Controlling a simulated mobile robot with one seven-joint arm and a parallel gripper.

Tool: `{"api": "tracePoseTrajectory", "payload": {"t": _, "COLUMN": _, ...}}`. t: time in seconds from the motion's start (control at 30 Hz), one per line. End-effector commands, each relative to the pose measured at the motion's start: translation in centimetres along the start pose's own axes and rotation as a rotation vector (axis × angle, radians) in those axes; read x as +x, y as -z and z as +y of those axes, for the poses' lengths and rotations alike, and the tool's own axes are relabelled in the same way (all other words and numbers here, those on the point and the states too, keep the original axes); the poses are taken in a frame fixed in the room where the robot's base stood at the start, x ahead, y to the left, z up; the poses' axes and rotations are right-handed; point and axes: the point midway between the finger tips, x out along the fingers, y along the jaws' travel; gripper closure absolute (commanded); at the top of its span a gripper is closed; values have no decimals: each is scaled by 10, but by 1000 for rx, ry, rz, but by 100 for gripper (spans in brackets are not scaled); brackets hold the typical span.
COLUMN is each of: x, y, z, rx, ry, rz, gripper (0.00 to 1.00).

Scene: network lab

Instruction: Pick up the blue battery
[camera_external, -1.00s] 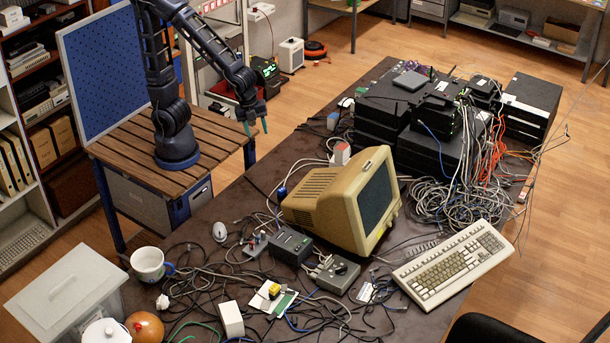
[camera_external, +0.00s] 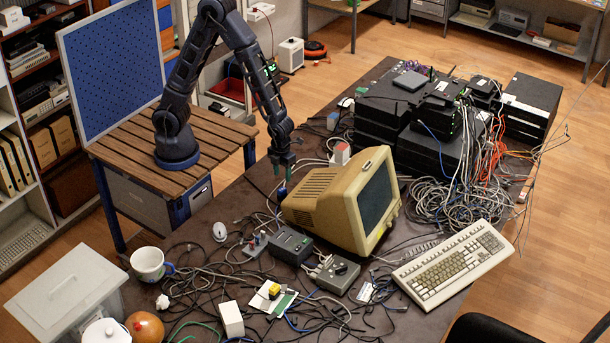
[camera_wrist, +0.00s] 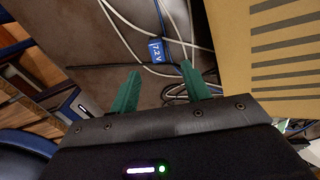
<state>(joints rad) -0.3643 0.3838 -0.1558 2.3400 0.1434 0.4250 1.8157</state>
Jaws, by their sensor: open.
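The blue battery (camera_wrist: 156,50), marked 7.2 V, lies on the dark table among pale cables in the wrist view. In the external view it is a small blue patch (camera_external: 282,193) beside the left of the beige monitor (camera_external: 325,205). My gripper (camera_external: 283,170) is above and slightly behind it there, fingers pointing down. In the wrist view my gripper (camera_wrist: 160,72) shows two green fingers spread apart with nothing between them. The battery lies just beyond the fingertips, roughly in line with the gap.
The monitor's vented casing (camera_wrist: 285,50) rises close at the right of the wrist view. Loose white cables (camera_wrist: 120,32) pass around the battery. A dark box (camera_external: 291,246) stands in front of it in the external view.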

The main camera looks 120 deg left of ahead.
Motion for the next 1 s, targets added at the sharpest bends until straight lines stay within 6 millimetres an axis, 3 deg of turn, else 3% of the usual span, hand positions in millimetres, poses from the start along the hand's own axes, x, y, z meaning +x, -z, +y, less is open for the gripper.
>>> {"api": "tracePoseTrajectory", "payload": {"t": 0.4, "x": 46, "y": 0, "z": 0, "rx": 7, "ry": -3, "rz": 3, "gripper": 53}}
{"api": "tracePoseTrajectory", "payload": {"t": 0.73, "x": 64, "y": 0, "z": 2, "rx": 7, "ry": -3, "rz": 2, "gripper": 53}}
{"api": "tracePoseTrajectory", "payload": {"t": 1.0, "x": 96, "y": 0, "z": 6, "rx": 5, "ry": -3, "rz": 2, "gripper": 53}}
